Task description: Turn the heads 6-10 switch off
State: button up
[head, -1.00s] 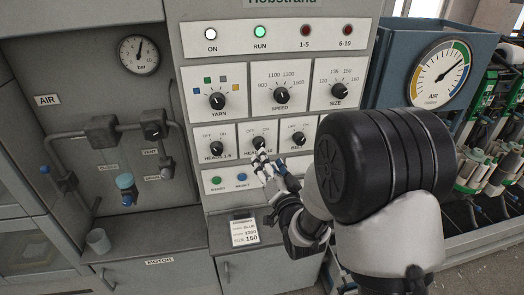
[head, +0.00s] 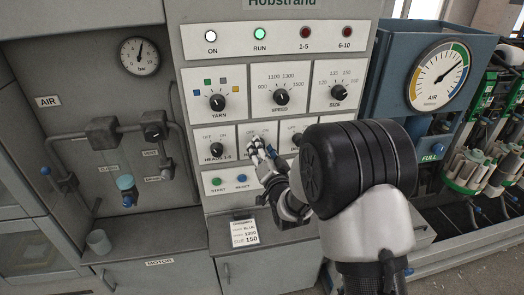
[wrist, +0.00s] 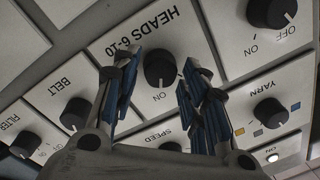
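The heads 6-10 switch (wrist: 160,68) is a round black knob on a white plate, seen upside down in the wrist view. Its small pale mark seems to face the ON label beside it; the OFF label is hidden by a finger. My gripper (wrist: 156,88) is open, with its blue-padded fingers on either side of the knob and visible gaps to it. I cannot tell how far the fingertips are from the plate. In the head view my gripper (head: 262,152) covers the knob.
The heads 1-5 knob (head: 216,150) is just left and the belt knob (head: 297,139) just right. The yarn knob (head: 217,102) and speed knob (head: 281,97) sit above. Start (head: 215,181) and reset (head: 241,178) buttons lie below. The 6-10 lamp (head: 346,32) is dark red.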

jog(key=c, duration=0.7)
jog(key=shift+c, duration=0.2)
jog(key=shift+n+b, duration=0.3)
jog(key=shift+b, duration=0.3)
jog(key=n+b, duration=1)
jog(key=b, duration=0.2)
jog(key=shift+a+n+h, duration=0.1)
jog(key=shift+n+h, duration=0.3)
jog(key=shift+r+b, duration=0.15)
jog(key=shift+b, duration=0.25)
jog(key=o, duration=1.1)
